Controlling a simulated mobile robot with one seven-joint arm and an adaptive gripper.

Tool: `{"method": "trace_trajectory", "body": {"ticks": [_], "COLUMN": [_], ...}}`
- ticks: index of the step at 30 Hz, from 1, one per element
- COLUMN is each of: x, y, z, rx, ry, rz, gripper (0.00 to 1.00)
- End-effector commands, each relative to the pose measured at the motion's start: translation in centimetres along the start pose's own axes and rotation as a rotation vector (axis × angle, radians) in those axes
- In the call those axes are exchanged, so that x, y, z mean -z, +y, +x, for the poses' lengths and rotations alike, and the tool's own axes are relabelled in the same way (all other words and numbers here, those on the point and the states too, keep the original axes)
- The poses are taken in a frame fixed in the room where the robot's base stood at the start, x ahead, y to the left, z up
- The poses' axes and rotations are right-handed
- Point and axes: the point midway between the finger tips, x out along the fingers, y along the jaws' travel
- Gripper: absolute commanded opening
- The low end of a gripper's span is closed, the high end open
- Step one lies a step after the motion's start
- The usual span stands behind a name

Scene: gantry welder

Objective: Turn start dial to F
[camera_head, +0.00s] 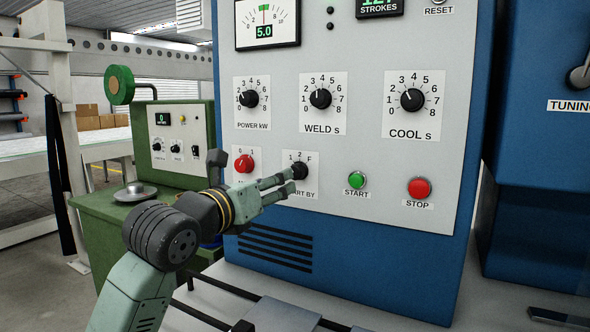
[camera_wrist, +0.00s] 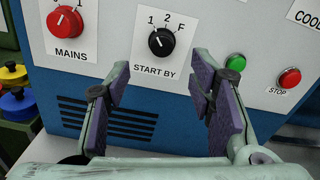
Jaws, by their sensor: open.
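The start dial (camera_head: 300,171) is a black knob on a white plate marked 1, 2 and F on the grey panel. In the wrist view the dial (camera_wrist: 162,41) sits above "START BY", and its white mark seems to point up-left, towards 1. My gripper (camera_head: 288,182) is in front of the panel, its fingers reaching towards the dial and hiding part of its label in the head view. In the wrist view my gripper (camera_wrist: 163,82) is open and empty, with the dial ahead between and above the fingertips. I see no contact with the dial.
The red MAINS knob (camera_head: 244,163) is left of the dial. The green START button (camera_head: 357,180) and red STOP button (camera_head: 420,188) are to its right. POWER (camera_head: 249,98), WELD (camera_head: 320,98) and COOL (camera_head: 411,100) knobs are above. A green machine (camera_head: 180,150) stands at left.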

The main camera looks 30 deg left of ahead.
Motion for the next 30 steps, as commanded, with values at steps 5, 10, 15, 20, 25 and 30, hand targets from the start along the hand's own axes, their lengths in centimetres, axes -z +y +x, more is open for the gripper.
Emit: {"method": "trace_trajectory", "body": {"ticks": [5,10,15,20,25,30], "x": [-0.4,-0.4,-0.3,-0.1,-0.1,-0.1], "y": [-0.3,-0.4,-0.3,-0.2,-0.2,-0.2], "z": [3.5,6.6,8.5,9.2,9.2,9.2], "rx": [0.006,0.007,0.007,0.006,0.006,0.006], "ry": [0.001,0.001,-0.001,-0.003,-0.003,-0.003], "rz": [-0.003,-0.002,-0.002,-0.001,0.000,-0.001], "gripper": [0.49,0.49,0.49,0.49,0.49,0.42]}}
